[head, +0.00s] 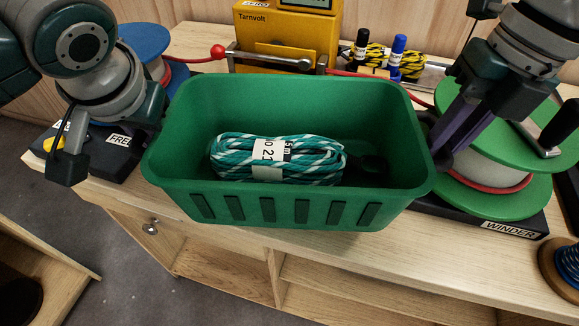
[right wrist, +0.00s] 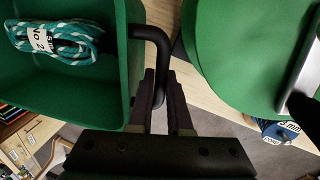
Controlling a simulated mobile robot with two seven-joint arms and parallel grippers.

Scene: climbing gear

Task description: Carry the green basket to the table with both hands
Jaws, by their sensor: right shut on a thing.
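The green basket (head: 285,205) is in the middle of the head view, upright, overlapping the front part of the wooden table (head: 330,245). I cannot tell whether its bottom touches the table. A teal and white rope coil (head: 275,160) with a white label lies inside it. My right gripper (head: 440,145) is at the basket's right end. In the right wrist view its fingers (right wrist: 160,90) are closed on the basket's black handle (right wrist: 150,35). My left arm reaches the basket's left end; its fingertips are hidden there.
A yellow Tarnvolt device (head: 285,35) stands behind the basket. A winder with a green-flanged spool (head: 490,165) is close on the right. A blue spool (head: 145,40) is at the back left. Markers (head: 397,50) and yellow-black rope stand at the back right.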

